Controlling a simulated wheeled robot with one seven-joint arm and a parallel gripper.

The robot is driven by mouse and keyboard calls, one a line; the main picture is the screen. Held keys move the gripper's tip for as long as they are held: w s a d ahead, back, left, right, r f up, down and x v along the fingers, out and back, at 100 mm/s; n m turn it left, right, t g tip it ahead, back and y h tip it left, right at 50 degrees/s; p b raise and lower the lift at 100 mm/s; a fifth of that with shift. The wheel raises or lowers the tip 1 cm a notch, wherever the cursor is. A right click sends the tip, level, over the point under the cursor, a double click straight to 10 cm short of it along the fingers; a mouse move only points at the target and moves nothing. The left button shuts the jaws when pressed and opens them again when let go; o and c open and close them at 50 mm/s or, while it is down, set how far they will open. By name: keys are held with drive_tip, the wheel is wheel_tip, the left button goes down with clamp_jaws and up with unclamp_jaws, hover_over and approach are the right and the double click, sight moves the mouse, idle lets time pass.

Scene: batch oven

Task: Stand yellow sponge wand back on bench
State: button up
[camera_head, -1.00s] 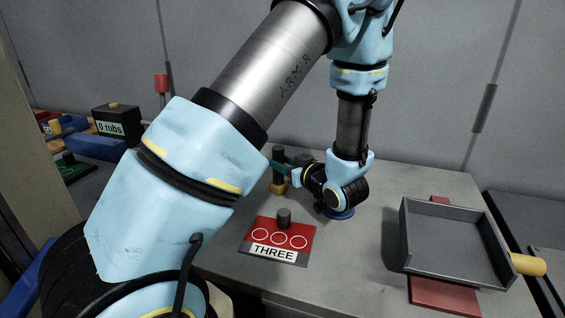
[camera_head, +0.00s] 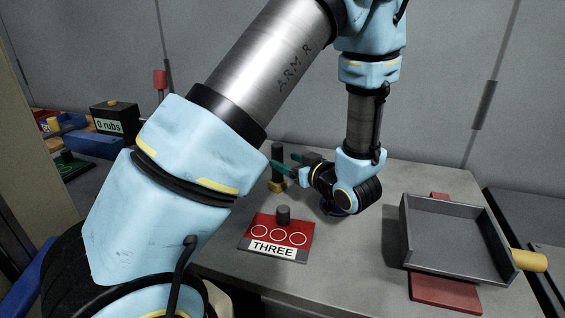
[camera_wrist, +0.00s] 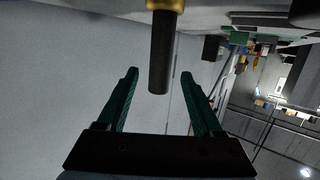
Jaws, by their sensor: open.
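The yellow sponge wand (camera_head: 278,151) stands upright on the bench (camera_head: 375,250), with a dark handle above a yellow block at its foot. In the wrist view the wand's dark handle (camera_wrist: 160,50) shows between the two green fingers, with a yellow collar at the top edge. My gripper (camera_head: 287,164) is open, its green fingers pointing left at the wand from the right. In the wrist view both fingers of my gripper (camera_wrist: 160,73) are apart, with a gap on either side of the handle. I cannot tell how deep the handle sits between them.
A red plate marked THREE (camera_head: 262,229) with a dark peg (camera_head: 284,215) lies in front of the wand. A grey tray (camera_head: 405,235) with a yellow handle (camera_head: 528,261) sits at the right over a red strip (camera_head: 445,293). A box reading 0 rubs (camera_head: 108,125) stands far left.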

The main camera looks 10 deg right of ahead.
drive_tip(key=b+v, duration=0.1)
drive_tip(key=v, duration=0.8)
drive_tip(key=shift+b, duration=0.4)
drive_tip(key=shift+d, duration=0.1)
idle(0.5)
